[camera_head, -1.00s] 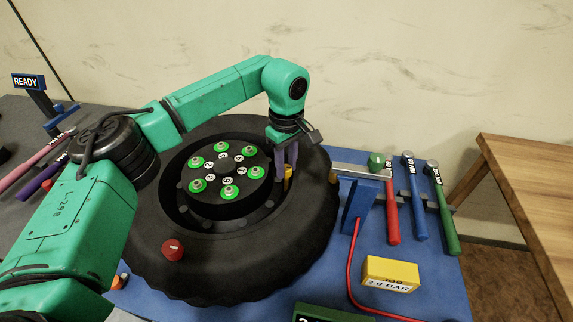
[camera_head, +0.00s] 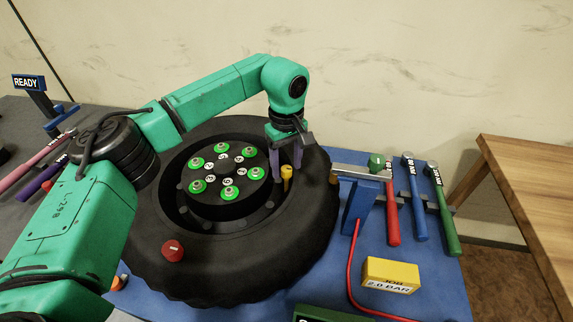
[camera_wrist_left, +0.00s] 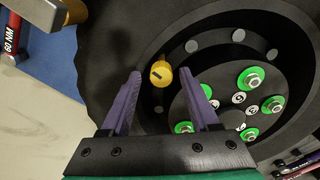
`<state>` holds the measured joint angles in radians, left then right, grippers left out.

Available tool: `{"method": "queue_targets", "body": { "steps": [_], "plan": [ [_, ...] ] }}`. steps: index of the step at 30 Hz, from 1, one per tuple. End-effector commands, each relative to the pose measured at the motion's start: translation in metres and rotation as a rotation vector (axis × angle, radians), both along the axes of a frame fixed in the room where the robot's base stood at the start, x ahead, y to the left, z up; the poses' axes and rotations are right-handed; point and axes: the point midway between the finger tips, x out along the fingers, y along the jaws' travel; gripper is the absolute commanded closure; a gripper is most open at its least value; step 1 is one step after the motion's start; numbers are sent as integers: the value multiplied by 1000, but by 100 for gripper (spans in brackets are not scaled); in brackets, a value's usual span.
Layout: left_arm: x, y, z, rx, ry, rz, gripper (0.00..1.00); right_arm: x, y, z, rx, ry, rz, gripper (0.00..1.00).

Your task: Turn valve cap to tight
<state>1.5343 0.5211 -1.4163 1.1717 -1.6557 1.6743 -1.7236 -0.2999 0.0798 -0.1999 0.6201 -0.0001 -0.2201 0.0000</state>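The yellow valve cap (camera_head: 287,171) stands on the wheel's rim, inside the black tyre (camera_head: 290,235), right of the hub with its green-ringed nuts. In the left wrist view the cap (camera_wrist_left: 161,73) has a dark mark on its round top. My left gripper (camera_head: 287,178) points down at the cap. In the left wrist view its purple fingers (camera_wrist_left: 165,78) are spread, with the cap beyond and between their tips and a gap on both sides. My right gripper is not in view.
A red cap (camera_head: 173,250) lies on the tyre's front left. A blue stand (camera_head: 360,205) with a red hose is right of the tyre. A yellow box (camera_head: 390,275) labelled 2.0 BAR sits on the blue mat.

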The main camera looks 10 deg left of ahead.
Motion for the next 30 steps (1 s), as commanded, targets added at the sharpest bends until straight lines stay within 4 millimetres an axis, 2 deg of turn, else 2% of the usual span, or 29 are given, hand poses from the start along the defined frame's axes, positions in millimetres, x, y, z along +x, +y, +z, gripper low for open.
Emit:
{"method": "queue_targets", "body": {
  "steps": [8, 11, 14, 24, 27, 30],
  "plan": [
    [-1, 0, -2, 3, 7, 0, 36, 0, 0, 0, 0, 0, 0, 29],
    [-1, 0, 3, 2, 5, 0, 36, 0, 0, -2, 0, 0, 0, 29],
    [-1, 0, 19, 1, 3, -1, 36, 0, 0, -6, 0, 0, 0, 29],
    [-1, 0, 118, 1, 1, 0, 36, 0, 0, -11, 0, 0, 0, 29],
    [-1, 0, 136, 2, 4, 0, 36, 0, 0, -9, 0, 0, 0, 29],
    [-2, 0, 143, 2, 5, 0, 36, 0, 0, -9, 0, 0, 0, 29]
  ]
}}
